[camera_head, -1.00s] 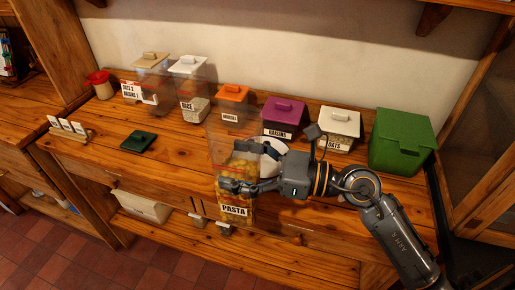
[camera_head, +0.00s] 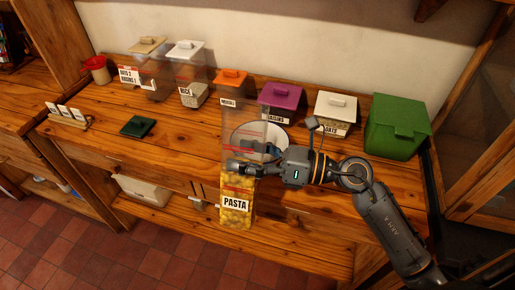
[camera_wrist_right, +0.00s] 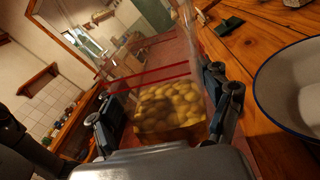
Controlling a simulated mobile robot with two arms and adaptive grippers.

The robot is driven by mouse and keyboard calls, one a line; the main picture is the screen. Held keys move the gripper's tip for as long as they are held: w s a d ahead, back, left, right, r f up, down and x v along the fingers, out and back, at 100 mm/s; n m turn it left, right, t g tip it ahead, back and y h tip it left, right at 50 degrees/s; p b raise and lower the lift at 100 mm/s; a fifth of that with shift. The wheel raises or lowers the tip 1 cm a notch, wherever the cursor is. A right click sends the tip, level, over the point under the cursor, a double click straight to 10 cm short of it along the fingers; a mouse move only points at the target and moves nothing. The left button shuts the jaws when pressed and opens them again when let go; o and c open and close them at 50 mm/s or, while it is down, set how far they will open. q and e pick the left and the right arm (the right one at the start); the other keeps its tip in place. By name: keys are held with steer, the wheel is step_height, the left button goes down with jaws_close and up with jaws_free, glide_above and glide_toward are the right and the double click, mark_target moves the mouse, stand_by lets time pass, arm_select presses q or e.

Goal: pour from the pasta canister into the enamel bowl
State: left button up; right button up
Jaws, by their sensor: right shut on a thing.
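The pasta canister (camera_head: 236,208) is tall, clear and open-topped, with red bands, a PASTA label and yellow pasta in its lower part. My right gripper (camera_head: 246,168) is shut around its middle and holds it at the counter's front edge, close to upright. The canister (camera_wrist_right: 170,108) also shows between the fingers in the right wrist view. The white enamel bowl (camera_head: 278,136) with a dark rim stands on the counter just behind the canister, partly hidden by it and by my gripper. In the right wrist view the bowl (camera_wrist_right: 277,92) is cut off at the right edge. My left gripper is not in view.
A dark green lid (camera_head: 138,126) lies on the counter. Lidded canisters, including an orange-lidded one (camera_head: 231,77), a purple-lidded one (camera_head: 281,96) and a white-lidded one (camera_head: 336,105), line the back. A green box (camera_head: 397,127) stands right. Counter space left of the bowl is clear.

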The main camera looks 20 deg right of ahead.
steer(key=shift+r, duration=0.1)
stand_by(0.3)
steer(key=shift+s+a+m+p, duration=0.15)
steer(key=shift+m+p, duration=0.25)
steer(key=shift+p, duration=0.05)
steer(key=shift+s, duration=0.1)
steer(key=shift+s+a+f+m+p, duration=0.15)
steer(key=shift+s+f+m+p, duration=0.15)
steer(key=shift+m, duration=0.2)
steer(key=shift+w, duration=0.1)
